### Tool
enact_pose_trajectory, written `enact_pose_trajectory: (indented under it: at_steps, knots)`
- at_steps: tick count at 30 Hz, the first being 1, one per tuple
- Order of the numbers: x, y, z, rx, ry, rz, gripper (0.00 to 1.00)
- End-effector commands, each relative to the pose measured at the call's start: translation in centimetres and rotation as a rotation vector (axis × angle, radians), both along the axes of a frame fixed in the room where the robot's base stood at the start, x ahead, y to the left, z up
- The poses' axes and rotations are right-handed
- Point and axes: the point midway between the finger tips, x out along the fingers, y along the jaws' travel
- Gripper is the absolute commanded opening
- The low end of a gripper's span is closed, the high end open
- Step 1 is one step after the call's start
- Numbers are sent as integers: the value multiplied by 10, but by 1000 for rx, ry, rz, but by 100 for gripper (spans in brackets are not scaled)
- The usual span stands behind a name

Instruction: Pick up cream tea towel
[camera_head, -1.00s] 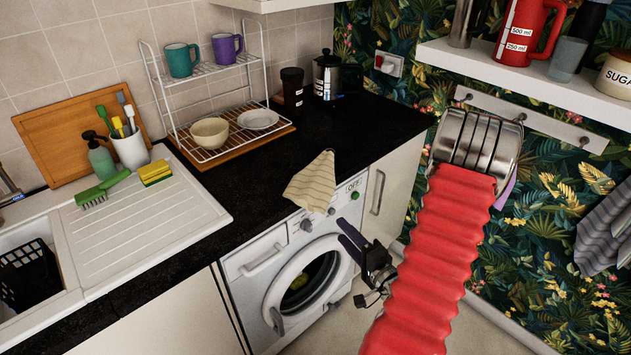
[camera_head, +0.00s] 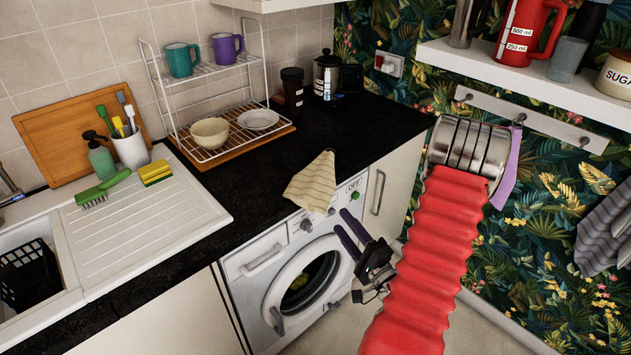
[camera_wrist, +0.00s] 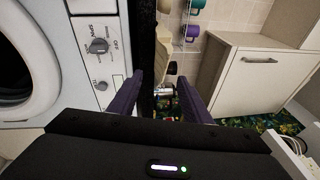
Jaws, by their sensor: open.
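The cream tea towel (camera_head: 312,182) has thin dark stripes. It hangs over the front edge of the black worktop, above the washing machine, with one corner lying on top. My gripper (camera_head: 342,219) is open and empty, just below and to the right of the towel, in front of the washing machine. The wrist view shows its two dark purple fingers (camera_wrist: 163,92) spread apart with nothing held between them.
The washing machine (camera_head: 258,262) stands under the worktop (camera_head: 345,140); its knobs are close to my fingers. A wire rack (camera_head: 190,128) with mugs and crockery stands behind the towel.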

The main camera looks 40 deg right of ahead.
Motion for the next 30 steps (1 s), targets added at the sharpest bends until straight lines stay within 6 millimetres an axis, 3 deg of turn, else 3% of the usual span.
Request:
enact_pose_trajectory:
  at_steps: [15,30]
  knots:
    - [56,-10,8,-1,0,1,44]
    - [64,-12,9,-2,0,1,44]
